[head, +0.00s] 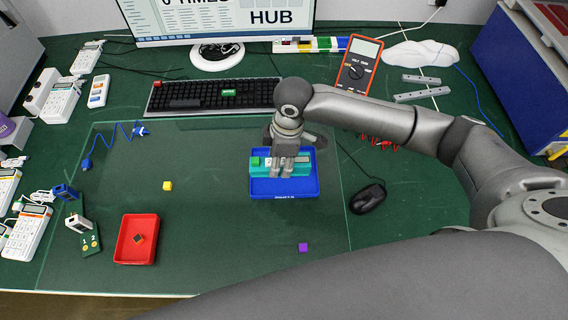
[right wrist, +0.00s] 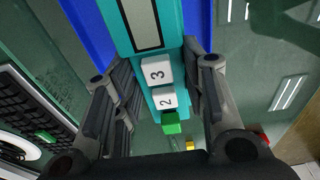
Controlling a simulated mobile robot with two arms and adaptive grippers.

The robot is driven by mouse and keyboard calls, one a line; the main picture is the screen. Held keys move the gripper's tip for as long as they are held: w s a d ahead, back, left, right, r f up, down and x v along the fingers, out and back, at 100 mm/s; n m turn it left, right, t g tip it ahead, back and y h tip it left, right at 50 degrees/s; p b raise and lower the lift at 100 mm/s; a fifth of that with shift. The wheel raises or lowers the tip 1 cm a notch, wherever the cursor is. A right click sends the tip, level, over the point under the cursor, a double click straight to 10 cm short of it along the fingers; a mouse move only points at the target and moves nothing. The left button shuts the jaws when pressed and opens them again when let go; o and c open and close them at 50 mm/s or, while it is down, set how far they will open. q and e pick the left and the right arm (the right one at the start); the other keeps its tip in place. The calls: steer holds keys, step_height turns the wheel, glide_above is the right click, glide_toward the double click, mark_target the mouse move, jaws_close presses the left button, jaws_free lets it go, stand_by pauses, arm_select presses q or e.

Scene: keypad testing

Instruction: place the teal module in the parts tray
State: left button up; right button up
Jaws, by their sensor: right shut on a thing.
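The teal module (head: 259,172) is a long block with a green button, white keys and a grey display. It lies across the blue parts tray (head: 285,190), within its outline. I cannot tell whether it rests on the tray floor or is held just above it. My right gripper (head: 281,171) comes down from above and is shut on the module's middle, hiding part of it. In the right wrist view the module (right wrist: 174,30) sits between the fingers, its keys marked 2 and 3 facing the camera. My left gripper is not in view.
A black mouse (head: 367,198) stands right of the tray, a keyboard (head: 212,95) behind it. A red tray (head: 136,239) holds a small dark part at the left. A yellow cube (head: 167,185) and a purple cube (head: 303,247) lie on the mat, with clear room between.

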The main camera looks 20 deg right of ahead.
steer(key=shift+w+d+f, duration=0.35)
steer(key=shift+d+f, duration=0.05)
steer(key=shift+f, duration=0.15)
steer(key=shift+w+d+f+p, duration=0.1)
steer(key=shift+d+f+p, duration=0.1)
steer(key=shift+f, duration=0.8)
steer(key=shift+w+d+f+p, duration=0.1)
steer(key=shift+f+p, duration=0.05)
steer(key=shift+f, duration=0.8)
steer(key=shift+f, duration=0.1)
steer(key=o, duration=1)
steer(key=r, duration=0.4)
steer(key=d+r, duration=0.1)
steer(key=r, duration=0.7)
steer(key=shift+s+d+r, duration=0.1)
steer(key=shift+s+d, duration=0.05)
steer(key=shift+s, duration=0.1)
steer(key=shift+s, duration=0.1)
